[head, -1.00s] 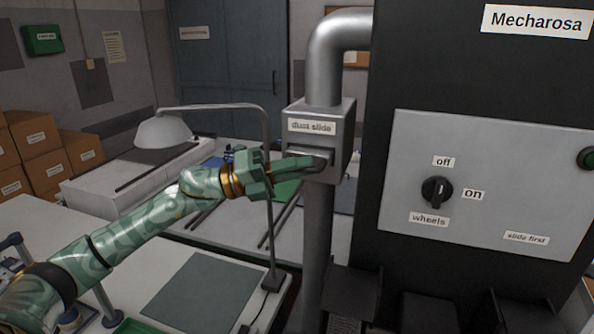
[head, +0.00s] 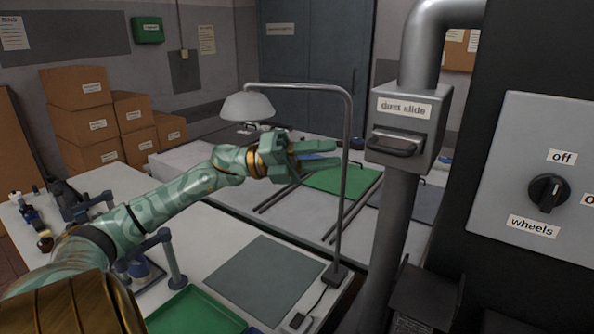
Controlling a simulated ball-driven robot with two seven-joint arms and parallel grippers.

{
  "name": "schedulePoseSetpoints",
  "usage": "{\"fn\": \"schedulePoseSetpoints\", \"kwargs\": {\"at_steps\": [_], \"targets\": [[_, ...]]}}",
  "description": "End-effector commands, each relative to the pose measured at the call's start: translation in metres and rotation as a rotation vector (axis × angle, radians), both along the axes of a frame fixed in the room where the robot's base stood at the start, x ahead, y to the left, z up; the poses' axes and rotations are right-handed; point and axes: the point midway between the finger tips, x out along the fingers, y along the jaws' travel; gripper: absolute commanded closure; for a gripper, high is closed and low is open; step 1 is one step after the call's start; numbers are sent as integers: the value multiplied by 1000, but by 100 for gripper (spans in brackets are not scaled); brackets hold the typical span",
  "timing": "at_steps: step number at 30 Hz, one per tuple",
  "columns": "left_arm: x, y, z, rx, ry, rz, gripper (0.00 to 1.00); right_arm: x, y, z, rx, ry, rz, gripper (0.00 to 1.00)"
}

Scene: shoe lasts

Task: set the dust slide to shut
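The dust slide housing (head: 428,138) is a grey metal box on the vertical duct, with a label reading "dust slide". Its dark slide handle (head: 393,147) sits in the front slot and stands out a little from the face; I cannot tell for sure how far in the slide is. My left gripper (head: 336,154) is green, to the left of the handle and clear of it. Its two fingers point right with a gap between them, and it holds nothing. My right gripper is not in view.
A lamp with a thin arched post (head: 346,190) stands close to my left gripper. The black machine has a grey panel with a wheels knob (head: 549,192) at right. A green tray (head: 195,312) lies on the near table. Cardboard boxes (head: 83,123) stand at back left.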

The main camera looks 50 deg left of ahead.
Motion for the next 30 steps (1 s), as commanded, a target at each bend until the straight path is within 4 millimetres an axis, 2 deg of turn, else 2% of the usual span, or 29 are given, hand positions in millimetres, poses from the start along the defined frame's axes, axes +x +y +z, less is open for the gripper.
{"fn": "schedulePoseSetpoints", "kwargs": {"at_steps": [3, 9, 30], "targets": [[-13, 21, -9, -1, 3, 2, 66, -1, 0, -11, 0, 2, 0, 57], [-27, 43, -11, 0, -1, 2, 66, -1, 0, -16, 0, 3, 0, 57], [-30, 46, -10, 0, -2, 1, 66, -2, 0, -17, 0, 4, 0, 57]]}}
